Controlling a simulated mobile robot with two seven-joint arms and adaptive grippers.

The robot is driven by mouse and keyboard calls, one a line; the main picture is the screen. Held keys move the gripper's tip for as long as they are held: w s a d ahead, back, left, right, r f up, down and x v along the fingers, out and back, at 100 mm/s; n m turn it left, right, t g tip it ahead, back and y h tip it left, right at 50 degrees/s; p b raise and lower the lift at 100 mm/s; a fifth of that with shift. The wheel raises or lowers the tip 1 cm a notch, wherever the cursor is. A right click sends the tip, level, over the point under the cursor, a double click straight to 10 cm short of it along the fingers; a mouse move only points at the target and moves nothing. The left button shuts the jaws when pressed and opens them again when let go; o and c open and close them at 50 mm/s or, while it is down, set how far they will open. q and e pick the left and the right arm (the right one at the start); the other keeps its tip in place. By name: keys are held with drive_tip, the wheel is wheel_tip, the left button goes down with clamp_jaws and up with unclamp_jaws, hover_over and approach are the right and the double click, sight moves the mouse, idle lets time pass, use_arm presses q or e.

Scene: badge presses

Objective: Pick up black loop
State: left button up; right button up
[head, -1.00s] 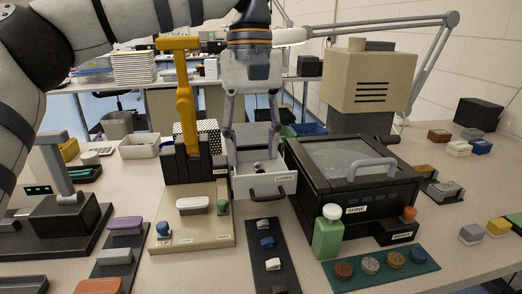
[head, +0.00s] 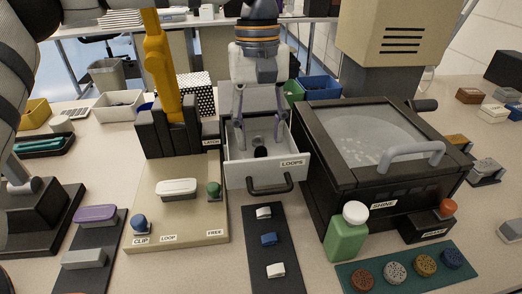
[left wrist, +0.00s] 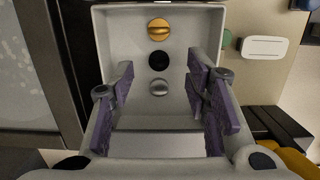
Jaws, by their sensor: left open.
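The black loop (head: 261,152) is a small dark round piece inside the open grey drawer labelled LOOPS (head: 237,173). In the left wrist view the black loop (left wrist: 159,61) lies between a gold loop (left wrist: 159,29) and a silver loop (left wrist: 159,88), in one row on the drawer floor. My left gripper (head: 260,138) is open and points down over the drawer. In the left wrist view its purple-padded fingers (left wrist: 162,78) are spread to either side of the row, with nothing between them in grip. My right gripper is not in view.
The drawer's black handle (head: 270,188) faces front. A black SHINE box with a glass lid (head: 370,130) stands close on the right. A beige board (head: 190,227) with a yellow-levered press lies left. A green bottle (head: 346,236) stands at the front right.

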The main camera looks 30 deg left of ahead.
sight(261, 151)
use_arm(q)
wheel_tip(261, 151, down, 2)
drive_tip(key=shift+d+f, duration=0.1)
drive_tip(key=shift+f, duration=0.15)
drive_tip(key=c, duration=0.9)
drive_tip(key=shift+r, duration=0.1)
